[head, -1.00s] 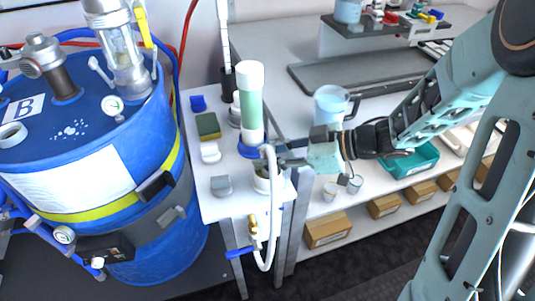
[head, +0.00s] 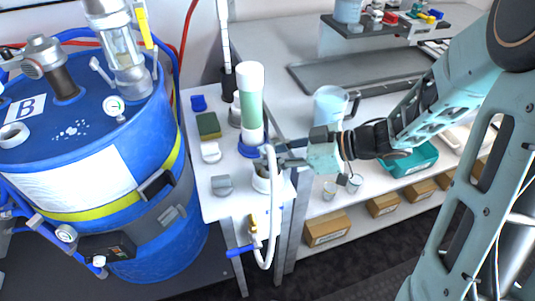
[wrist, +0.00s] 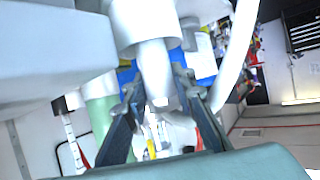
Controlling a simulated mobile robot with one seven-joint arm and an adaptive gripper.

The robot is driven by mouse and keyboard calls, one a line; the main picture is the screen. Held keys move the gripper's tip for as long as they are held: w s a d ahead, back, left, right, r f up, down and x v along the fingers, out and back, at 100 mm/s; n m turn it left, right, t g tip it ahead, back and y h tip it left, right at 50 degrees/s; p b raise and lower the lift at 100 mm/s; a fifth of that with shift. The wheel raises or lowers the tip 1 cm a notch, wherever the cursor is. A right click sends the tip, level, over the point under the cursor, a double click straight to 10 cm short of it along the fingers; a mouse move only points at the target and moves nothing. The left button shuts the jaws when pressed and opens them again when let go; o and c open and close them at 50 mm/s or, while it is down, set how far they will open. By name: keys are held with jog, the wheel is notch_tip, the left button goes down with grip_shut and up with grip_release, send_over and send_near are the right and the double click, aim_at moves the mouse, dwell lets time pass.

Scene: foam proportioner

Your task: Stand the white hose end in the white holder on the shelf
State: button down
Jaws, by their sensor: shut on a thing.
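The white hose (head: 274,215) rises from a low loop in front of the shelf to a bend at its top. My gripper (head: 288,160) comes from the right and is shut on the hose near that bend. The white holder (head: 262,182) stands on the front right part of the white shelf (head: 222,207), just below my gripper. In the wrist view the white hose end (wrist: 153,70) lies between my fingers (wrist: 158,92), in line with a wider white cylinder. I cannot tell whether the end is inside the holder or only lined up with it.
A green-and-white column (head: 250,105) stands on a blue base close behind the holder. Small blocks and knobs lie on the shelf's left. The blue drum (head: 85,135) is at the left. A grey bench with a clear jug (head: 330,105) is at the right.

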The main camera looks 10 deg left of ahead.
jog(key=shift+f+b, duration=0.3)
jog(key=shift+f, duration=0.3)
jog(key=c, duration=1.9)
grip_release()
jog(key=shift+d+r+p, duration=0.35)
jog(key=shift+d+p, duration=0.05)
jog(key=shift+p, duration=0.15)
jog(key=p+v, duration=0.7)
jog(key=v, duration=0.3)
jog(key=shift+p, duration=0.3)
jog(key=shift+f, duration=0.15)
